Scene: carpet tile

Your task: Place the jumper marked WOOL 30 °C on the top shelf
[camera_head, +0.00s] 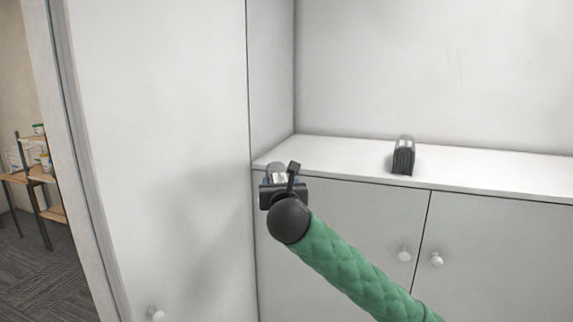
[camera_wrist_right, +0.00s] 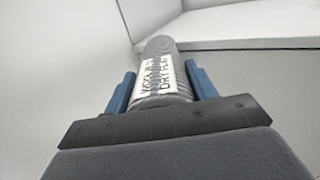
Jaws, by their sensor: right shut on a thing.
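My right gripper (camera_head: 284,180) is shut on a grey ribbed folded jumper (camera_wrist_right: 159,47), held between its blue fingers in the right wrist view. A white label (camera_wrist_right: 162,78) on it has black print; the last line seems to read DRY FLAT, the line above is unclear. In the head view the jumper (camera_head: 275,172) is partly hidden by the gripper, at the left front corner of a white shelf surface (camera_head: 340,153). I cannot tell whether it touches the surface. My left gripper is not in view.
A dark folded item (camera_head: 403,157) with a pale label stands on the white surface. White cupboard doors with round knobs (camera_head: 404,254) are below. A tall white panel (camera_head: 160,150) stands at left. Bare surface lies either side of the dark item.

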